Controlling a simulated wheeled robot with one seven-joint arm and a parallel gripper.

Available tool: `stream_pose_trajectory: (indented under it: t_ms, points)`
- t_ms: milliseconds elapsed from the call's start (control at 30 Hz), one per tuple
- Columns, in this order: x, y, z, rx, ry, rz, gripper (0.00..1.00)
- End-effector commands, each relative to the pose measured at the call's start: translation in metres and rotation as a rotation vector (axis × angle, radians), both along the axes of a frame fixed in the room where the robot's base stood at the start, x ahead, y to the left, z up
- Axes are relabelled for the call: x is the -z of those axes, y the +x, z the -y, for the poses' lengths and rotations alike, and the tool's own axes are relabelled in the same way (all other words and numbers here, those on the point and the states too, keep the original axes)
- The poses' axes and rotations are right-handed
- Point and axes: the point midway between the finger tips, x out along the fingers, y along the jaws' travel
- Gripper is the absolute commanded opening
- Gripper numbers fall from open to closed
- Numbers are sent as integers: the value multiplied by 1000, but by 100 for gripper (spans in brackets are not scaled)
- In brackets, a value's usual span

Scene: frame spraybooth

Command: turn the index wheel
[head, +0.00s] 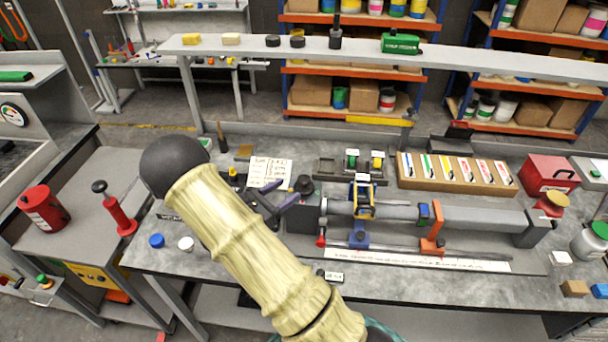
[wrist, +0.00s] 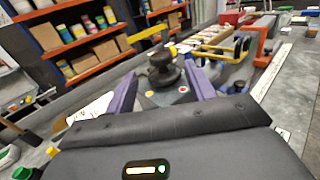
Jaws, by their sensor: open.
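A dark round knob with a stepped top, which looks like the index wheel (head: 304,185), stands upright on the dark housing at the left end of the long bench fixture (head: 470,218). In the wrist view the knob (wrist: 164,70) lies ahead, between the two purple fingers as seen from there. My gripper (head: 281,195) is open and empty, just left of the knob in the head view. I cannot tell whether a finger touches the knob. My arm hides part of the housing in the head view.
A wooden rack of coloured cards (head: 455,175) and a red box (head: 550,175) stand farther right. A blue cap (head: 156,241) and a white cap (head: 186,244) lie at the bench's front left.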

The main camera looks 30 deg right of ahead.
Motion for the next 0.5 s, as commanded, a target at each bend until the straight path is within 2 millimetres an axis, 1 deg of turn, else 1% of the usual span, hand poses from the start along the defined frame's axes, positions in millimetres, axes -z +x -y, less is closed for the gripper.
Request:
stream_pose_trajectory:
  t_ms: [33,300,400,500]
  points:
    - [-3,2,10,5,0,-1,54]
    - [-3,14,55,3,0,0,54]
    - [-2,18,66,2,0,0,54]
    - [-1,19,73,2,0,0,54]
